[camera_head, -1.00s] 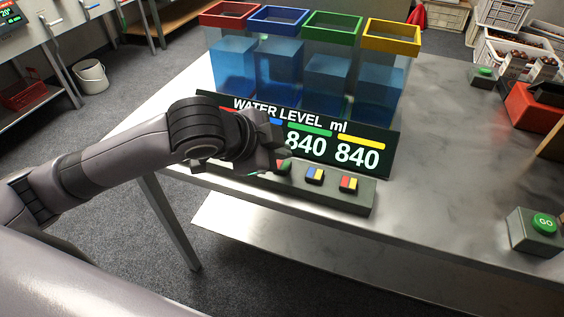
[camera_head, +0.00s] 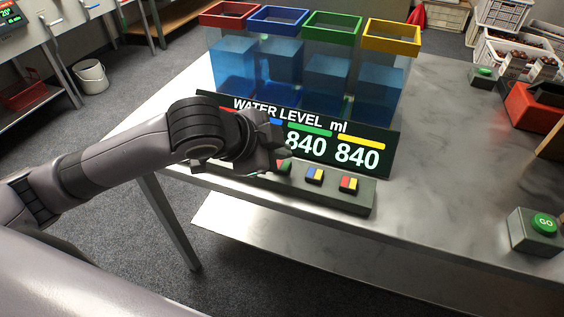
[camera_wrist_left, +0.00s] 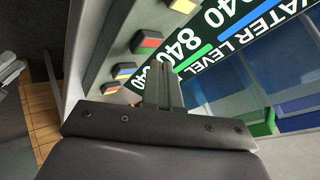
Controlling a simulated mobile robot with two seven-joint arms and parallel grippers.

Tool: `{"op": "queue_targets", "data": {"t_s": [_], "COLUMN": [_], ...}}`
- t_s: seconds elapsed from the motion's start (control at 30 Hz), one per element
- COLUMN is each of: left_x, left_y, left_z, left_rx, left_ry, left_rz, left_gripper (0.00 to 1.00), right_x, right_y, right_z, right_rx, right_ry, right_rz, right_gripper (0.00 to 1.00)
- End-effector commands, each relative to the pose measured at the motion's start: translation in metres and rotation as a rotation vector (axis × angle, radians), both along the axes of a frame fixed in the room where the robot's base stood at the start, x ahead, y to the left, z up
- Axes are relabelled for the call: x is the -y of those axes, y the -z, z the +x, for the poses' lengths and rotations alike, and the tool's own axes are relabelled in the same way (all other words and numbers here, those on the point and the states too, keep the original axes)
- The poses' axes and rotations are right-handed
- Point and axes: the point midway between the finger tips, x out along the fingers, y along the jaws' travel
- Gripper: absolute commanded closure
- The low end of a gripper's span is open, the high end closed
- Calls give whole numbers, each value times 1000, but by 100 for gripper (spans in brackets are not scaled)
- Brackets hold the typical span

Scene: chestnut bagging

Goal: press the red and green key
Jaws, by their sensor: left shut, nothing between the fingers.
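The red and green key (camera_head: 285,167) is on the grey key panel (camera_head: 362,202) in front of the water level display. In the head view my left gripper (camera_head: 284,151) partly covers it. In the left wrist view the red and green key (camera_wrist_left: 147,42) shows clearly, close to the tip of my left gripper (camera_wrist_left: 162,68). The fingers are shut and empty, over the panel and display edge. I cannot tell whether they touch the key. The blue and yellow key (camera_head: 315,176) and the red and yellow key (camera_head: 348,184) are to its right. My right gripper is not in view.
The water level display (camera_head: 340,150) stands behind the keys, its two visible readings 840. Tanks with red, blue, green and yellow rims (camera_head: 391,36) stand behind it. A green GO button (camera_head: 543,222) is at the right table edge. The table between is clear.

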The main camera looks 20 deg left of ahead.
Motion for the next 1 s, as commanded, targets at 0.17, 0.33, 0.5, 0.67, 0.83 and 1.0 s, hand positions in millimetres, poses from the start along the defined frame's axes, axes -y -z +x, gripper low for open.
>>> {"op": "queue_targets", "data": {"t_s": [0.17, 0.33, 0.5, 0.67, 0.83, 1.0], "left_x": [0, 0, 0, 0, 0, 0], "left_y": [0, 1, 6, 9, 9, 9], "left_z": [0, 0, 0, 0, 0, 0], "left_rx": [0, 0, -4, 0, 0, 0], "left_ry": [0, 0, 0, 0, 0, 0], "left_rz": [0, 0, 0, 0, 0, 0], "left_gripper": [100, 100, 100, 100, 100, 100], "right_x": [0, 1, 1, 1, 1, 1], "right_y": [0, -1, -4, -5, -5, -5], "right_z": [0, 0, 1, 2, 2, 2], "right_rx": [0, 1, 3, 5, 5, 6], "right_ry": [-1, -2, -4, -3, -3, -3], "right_rz": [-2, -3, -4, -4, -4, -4], "right_gripper": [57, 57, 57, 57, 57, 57]}}
